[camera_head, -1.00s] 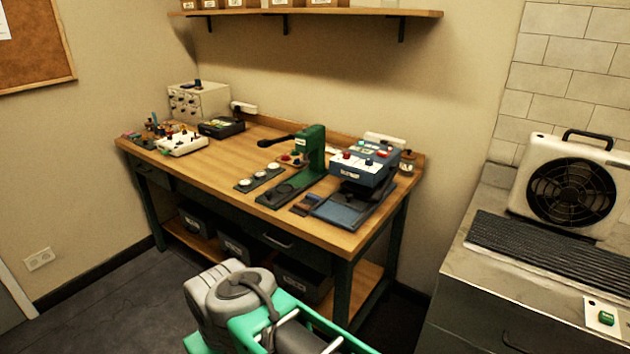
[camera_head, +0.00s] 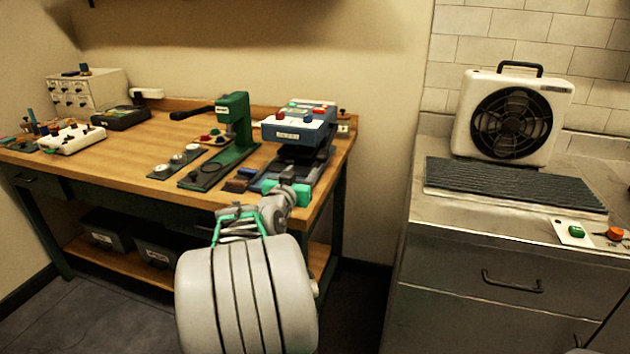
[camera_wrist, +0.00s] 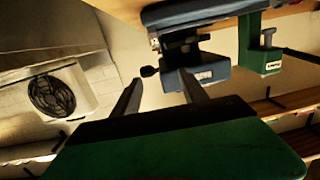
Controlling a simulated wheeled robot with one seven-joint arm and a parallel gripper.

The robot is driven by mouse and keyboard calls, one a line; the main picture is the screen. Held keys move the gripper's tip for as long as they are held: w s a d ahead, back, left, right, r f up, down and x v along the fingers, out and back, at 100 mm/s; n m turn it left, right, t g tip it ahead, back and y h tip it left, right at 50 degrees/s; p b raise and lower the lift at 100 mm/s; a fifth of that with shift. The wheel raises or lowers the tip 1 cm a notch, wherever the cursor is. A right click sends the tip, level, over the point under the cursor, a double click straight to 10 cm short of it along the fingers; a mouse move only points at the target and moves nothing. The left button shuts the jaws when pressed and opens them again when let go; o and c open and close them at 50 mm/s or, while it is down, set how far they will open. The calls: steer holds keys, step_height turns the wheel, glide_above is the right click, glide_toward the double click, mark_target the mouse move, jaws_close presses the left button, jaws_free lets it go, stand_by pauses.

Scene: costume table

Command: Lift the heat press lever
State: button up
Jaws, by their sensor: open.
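The heat press is a blue machine (camera_head: 298,128) with a light panel and red and blue knobs, at the right end of the wooden workbench (camera_head: 130,160). Its dark base plate partly hides behind my arm. In the wrist view the blue press (camera_wrist: 200,77) appears upside down, just beyond my fingers. A short dark knob (camera_wrist: 149,71) juts from its left side there; I cannot tell whether it is the lever's end. My gripper (camera_head: 288,175) is open and empty in front of the press's lower part. Its two fingers (camera_wrist: 160,80) are apart, with no clear contact.
A green hand press (camera_head: 234,120) with a black handle (camera_head: 190,114) stands left of the heat press, beside a strip of round pieces (camera_head: 175,161). A metal counter (camera_head: 480,215) with a fan (camera_head: 513,117) stands to the right. Floor shows between bench and counter.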

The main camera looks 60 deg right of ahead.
mark_target(320, 159)
steer(key=shift+m+g+h, duration=0.3)
steer(key=shift+g+h, duration=0.1)
steer(key=shift+h, duration=0.1)
steer(key=d, duration=0.6)
steer(key=s+d+p, duration=0.1)
steer(key=d, duration=0.2)
steer(key=shift+s+d+r, duration=0.1)
steer(key=shift+d+r, duration=0.25)
jaws_close()
stand_by(0.3)
